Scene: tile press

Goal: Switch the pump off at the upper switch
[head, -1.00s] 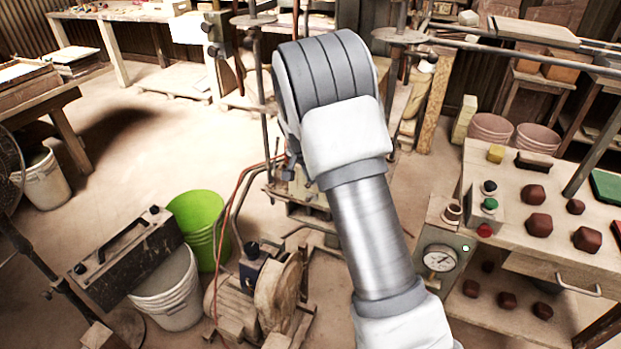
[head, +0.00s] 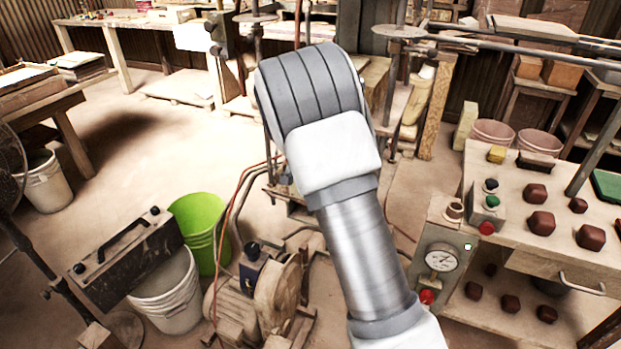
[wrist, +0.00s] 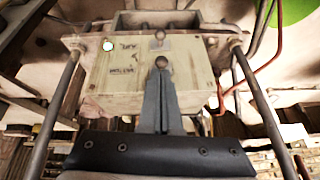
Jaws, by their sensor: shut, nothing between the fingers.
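In the wrist view a pale, worn metal box (wrist: 110,80) fills the middle. It bears a lit whitish-green lamp (wrist: 107,45), small dark lettering that looks upside down, and two small round switch-like parts. One (wrist: 159,35) is nearer the picture's top; the other (wrist: 163,62) is just at my fingertips. I cannot tell which is the upper switch or how either is set. My gripper (wrist: 162,75) is shut and empty, its tips overlapping the box face at the second part; contact is unclear. In the head view my arm hides the gripper and this box.
Metal rods (wrist: 60,95) flank the box in the wrist view, with a red hose (wrist: 262,30) at right. In the head view a motor unit (head: 265,295) and green bucket (head: 200,228) stand left of my arm, a gauge panel (head: 441,257) right.

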